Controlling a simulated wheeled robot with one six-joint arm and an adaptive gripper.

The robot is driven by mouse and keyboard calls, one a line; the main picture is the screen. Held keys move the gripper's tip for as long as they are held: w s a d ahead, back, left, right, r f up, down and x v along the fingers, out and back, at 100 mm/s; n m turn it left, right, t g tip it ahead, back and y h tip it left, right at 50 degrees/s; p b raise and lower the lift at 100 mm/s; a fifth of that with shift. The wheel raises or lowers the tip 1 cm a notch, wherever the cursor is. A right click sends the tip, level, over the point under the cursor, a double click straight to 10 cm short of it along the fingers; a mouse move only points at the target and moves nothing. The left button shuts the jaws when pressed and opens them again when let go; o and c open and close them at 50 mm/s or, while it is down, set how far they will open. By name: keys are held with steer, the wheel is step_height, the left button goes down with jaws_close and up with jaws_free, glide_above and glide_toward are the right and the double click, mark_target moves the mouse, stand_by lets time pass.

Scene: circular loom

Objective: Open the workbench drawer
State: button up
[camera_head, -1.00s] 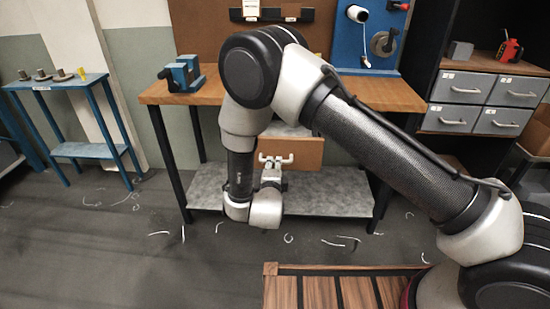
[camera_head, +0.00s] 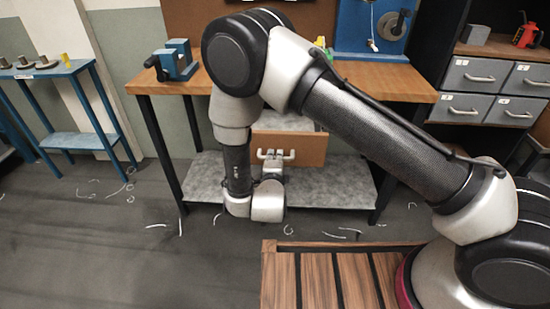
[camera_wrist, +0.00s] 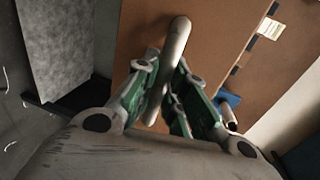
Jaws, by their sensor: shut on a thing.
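The workbench drawer (camera_head: 308,147) has a brown wooden front and stands partly out under the bench top. Part of its pale grey inside shows above the front. Its light bar handle (camera_wrist: 177,40) crosses the drawer front in the wrist view. My gripper (camera_wrist: 166,78), with green-sided fingers, is shut on the handle, one finger on each side of it. In the head view my gripper (camera_head: 272,164) is small at the drawer front, below my arm. My arm hides the left part of the drawer and the bench.
The workbench (camera_head: 385,80) has a wooden top, dark legs and a grey lower shelf (camera_head: 330,190). A blue vise (camera_head: 178,60) sits on it. A blue side table (camera_head: 75,141) stands left, grey drawers (camera_head: 470,76) right. A slatted wooden platform (camera_head: 320,285) is in front. Open floor lies left.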

jaws_close()
steer(key=f+v, duration=0.1)
steer(key=v, duration=0.5)
steer(key=shift+s+f, duration=0.15)
steer(key=shift+s, duration=0.1)
steer(key=o, duration=0.7)
jaws_free()
